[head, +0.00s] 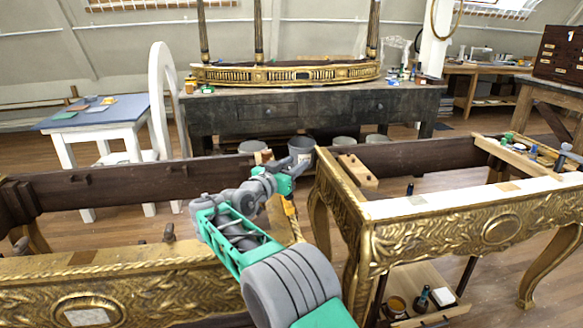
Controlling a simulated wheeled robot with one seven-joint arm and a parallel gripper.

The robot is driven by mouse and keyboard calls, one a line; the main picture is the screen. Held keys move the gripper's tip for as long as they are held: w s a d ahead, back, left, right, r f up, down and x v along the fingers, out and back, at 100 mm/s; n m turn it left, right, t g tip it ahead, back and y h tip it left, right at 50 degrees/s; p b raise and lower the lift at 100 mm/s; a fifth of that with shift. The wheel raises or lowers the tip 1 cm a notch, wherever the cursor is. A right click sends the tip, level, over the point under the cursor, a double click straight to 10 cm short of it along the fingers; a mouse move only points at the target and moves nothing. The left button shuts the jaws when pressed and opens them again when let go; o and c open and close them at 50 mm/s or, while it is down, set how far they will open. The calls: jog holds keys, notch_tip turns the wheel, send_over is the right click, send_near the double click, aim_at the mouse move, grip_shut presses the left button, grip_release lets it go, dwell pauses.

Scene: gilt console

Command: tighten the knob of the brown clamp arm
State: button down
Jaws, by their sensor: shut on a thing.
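My gripper (292,178), teal and grey, is at the end of my outstretched arm in the middle of the head view. It is over the gap between the two gilt frames, close to the left corner of the right one. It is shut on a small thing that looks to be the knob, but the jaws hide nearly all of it. I cannot clearly make out the brown clamp arm there. A yellow-orange piece (290,207) shows just below the gripper, and a small wooden block (262,157) shows just behind it.
The right gilt console (480,232) and the left gilt frame (110,290) flank my arm. Small upright dark pieces stand by the left frame (169,233) and inside the right one (410,189). A grey bucket (301,148) stands behind, before a dark workbench (320,110).

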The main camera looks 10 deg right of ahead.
jog(key=shift+s+d+r+m+g+h+p, duration=0.1)
jog(key=shift+r+m+g+h+p, duration=0.05)
jog(key=shift+m+g+h+p, duration=0.45)
jog(key=shift+s+d+r+m+g+h+p, duration=0.1)
jog(key=shift+r+m+g+h+p, duration=0.05)
jog(key=shift+m+g+h+p, duration=0.45)
jog(key=shift+g, duration=0.4)
jog(key=c, duration=1.2)
grip_release()
jog(key=o, duration=0.3)
jog(key=shift+f, duration=0.15)
jog(key=shift+d+f, duration=0.1)
